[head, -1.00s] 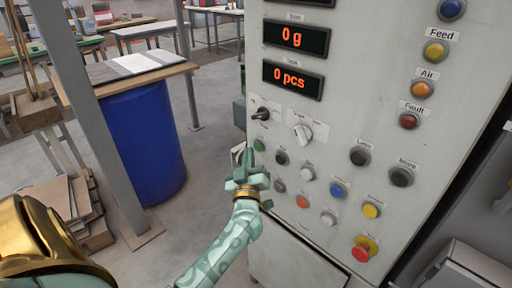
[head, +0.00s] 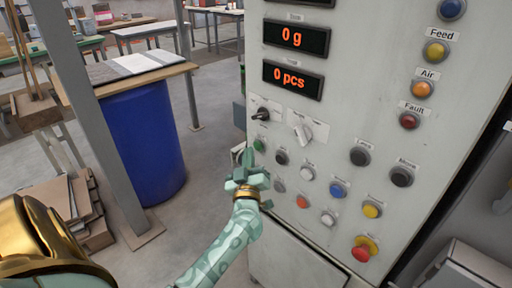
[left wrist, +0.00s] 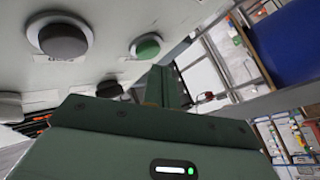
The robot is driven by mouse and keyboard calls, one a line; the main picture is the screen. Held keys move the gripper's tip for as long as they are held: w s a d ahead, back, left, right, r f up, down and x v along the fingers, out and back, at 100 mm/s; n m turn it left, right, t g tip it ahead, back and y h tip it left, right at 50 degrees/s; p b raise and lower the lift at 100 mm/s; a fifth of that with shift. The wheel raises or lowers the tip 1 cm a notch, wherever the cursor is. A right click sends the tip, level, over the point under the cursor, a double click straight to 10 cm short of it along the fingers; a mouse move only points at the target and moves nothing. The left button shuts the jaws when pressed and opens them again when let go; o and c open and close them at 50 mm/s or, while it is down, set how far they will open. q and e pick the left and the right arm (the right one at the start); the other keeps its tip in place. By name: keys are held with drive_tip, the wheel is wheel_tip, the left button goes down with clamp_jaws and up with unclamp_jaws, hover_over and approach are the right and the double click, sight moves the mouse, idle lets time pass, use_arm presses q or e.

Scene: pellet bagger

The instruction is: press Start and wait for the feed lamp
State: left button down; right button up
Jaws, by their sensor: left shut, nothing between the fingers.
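The grey control panel (head: 350,85) fills the right of the head view. The green button (head: 259,145) sits at its left side below a toggle switch; its label is too small to read. It also shows in the left wrist view (left wrist: 147,46). My left gripper (head: 247,158) is shut and empty, its tip just below the green button; a small gap seems to separate them. The Feed lamp (head: 436,51) is yellow, and I cannot tell that it is lit. My right gripper is not in view.
Other buttons sit close by, including a dark one (head: 282,158) and a red one (head: 302,202). Displays read 0 g (head: 297,38) and 0 pcs (head: 292,78). A blue drum (head: 145,140) and a grey post (head: 95,120) stand to the left.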

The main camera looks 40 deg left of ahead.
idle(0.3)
use_arm(q)
drive_tip(key=shift+w, duration=0.15)
drive_tip(key=shift+w, duration=0.3)
